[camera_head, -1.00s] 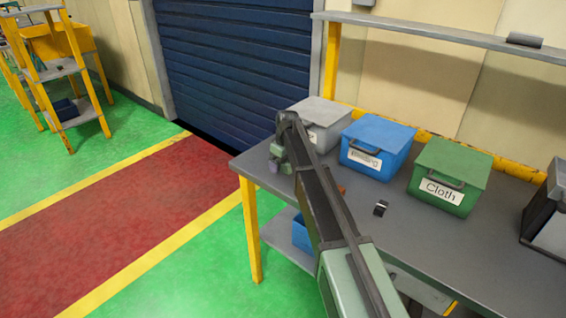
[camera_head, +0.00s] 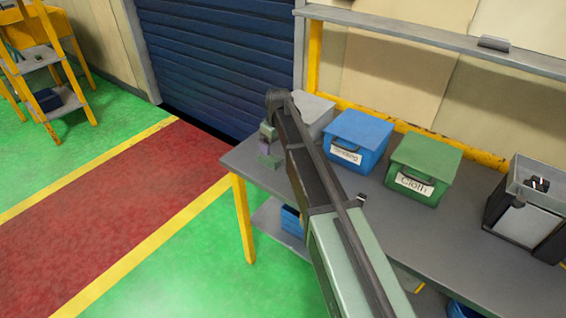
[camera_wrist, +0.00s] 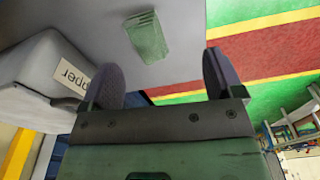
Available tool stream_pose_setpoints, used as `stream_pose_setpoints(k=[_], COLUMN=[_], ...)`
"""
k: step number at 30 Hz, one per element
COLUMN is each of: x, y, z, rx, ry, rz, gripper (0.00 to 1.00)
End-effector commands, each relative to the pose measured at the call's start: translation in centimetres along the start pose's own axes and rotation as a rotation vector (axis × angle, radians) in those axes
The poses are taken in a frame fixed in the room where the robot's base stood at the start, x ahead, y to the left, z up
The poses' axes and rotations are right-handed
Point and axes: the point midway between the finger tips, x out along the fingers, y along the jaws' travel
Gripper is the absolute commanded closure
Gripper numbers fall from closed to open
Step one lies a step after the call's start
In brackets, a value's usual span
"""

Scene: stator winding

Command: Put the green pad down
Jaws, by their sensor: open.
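The green pad (camera_wrist: 147,37) is a small ridged green block lying on the grey tabletop (camera_wrist: 185,30), seen in the wrist view. It also shows small in the head view (camera_head: 269,161) at the table's left end. My gripper (camera_wrist: 159,63) is open and empty, its two dark fingers apart, with the pad beyond the fingertips and clear of them. In the head view my gripper (camera_head: 264,148) is small, just above the pad, and partly hidden by my arm.
A grey box (camera_head: 318,112) with a partly hidden label stands beside my gripper. A blue box (camera_head: 368,131), a green box labelled Cloth (camera_head: 431,161) and a black-and-grey bin (camera_head: 530,212) stand farther right. The table's left edge is close to the pad.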

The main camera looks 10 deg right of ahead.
Motion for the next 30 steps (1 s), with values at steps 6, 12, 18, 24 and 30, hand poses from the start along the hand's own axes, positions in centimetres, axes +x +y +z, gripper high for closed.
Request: stream_pose_setpoints(k=[6, 12, 18, 24, 30], x=[-1.7, -2.3, -2.3, -2.3, -2.3], y=[-13.3, -17.6, -17.4, -17.4, -17.4], z=[19.4, 25.9, 25.6, 25.6, 25.5], rx=[0.385, 0.571, 0.576, 0.575, 0.574], ry=[-0.068, -0.096, -0.097, -0.096, -0.096], rz=[0.02, 0.04, 0.04, 0.04, 0.04], gripper=[0.13, 0.13, 0.13, 0.13, 0.13])
